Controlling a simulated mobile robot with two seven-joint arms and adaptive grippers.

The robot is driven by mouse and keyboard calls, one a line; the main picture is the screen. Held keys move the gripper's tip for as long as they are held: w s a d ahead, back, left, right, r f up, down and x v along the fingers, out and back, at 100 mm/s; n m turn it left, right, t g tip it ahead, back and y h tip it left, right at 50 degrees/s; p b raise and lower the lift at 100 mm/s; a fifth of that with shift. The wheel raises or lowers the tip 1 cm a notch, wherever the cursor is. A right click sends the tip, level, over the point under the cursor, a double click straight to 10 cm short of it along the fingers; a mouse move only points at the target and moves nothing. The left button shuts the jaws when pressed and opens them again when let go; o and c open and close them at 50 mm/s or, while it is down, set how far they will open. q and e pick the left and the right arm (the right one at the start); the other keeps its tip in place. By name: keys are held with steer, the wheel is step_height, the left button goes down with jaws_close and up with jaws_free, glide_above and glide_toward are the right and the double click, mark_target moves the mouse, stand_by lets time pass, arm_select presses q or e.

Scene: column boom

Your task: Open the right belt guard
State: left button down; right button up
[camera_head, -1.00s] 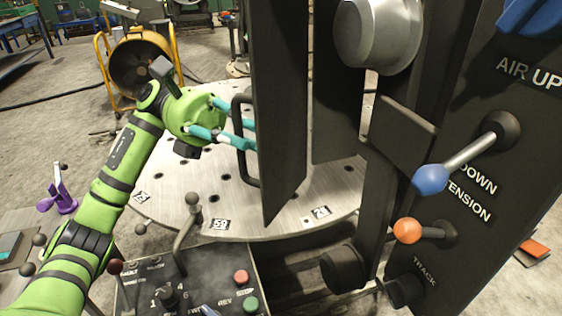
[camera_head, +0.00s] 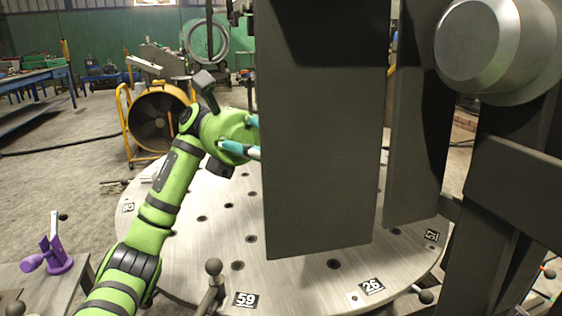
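The belt guard shows as a dark grey flat panel (camera_head: 325,130) standing upright in the middle of the view, above the round table. I cannot tell from its face alone whether it is the right one. A second dark panel (camera_head: 418,120) stands behind it to the right. My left gripper (camera_head: 249,137) is at the left edge of the near panel. Its teal fingers pass behind that edge, so the tips and the guard's handle are hidden, and I cannot tell whether they grip it. My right gripper is not in view.
A round metal table (camera_head: 205,250) with holes and number plates lies below. A large silver cylinder (camera_head: 480,45) and dark column parts (camera_head: 515,190) fill the right side. A purple clamp (camera_head: 50,250) stands at lower left. A yellow-framed fan (camera_head: 152,118) stands behind.

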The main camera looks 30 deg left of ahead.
arm_select(q)
steer(key=shift+w+a, duration=0.2)
steer(key=shift+w, duration=0.45)
steer(key=c, duration=1.3)
jaws_free()
steer(key=shift+w, duration=0.1)
steer(key=shift+o, duration=0.8)
steer(key=shift+d, duration=0.2)
steer(key=shift+a, duration=0.1)
steer(key=v, duration=0.7)
steer(key=shift+a, duration=0.2)
steer(key=shift+w+f, duration=0.1)
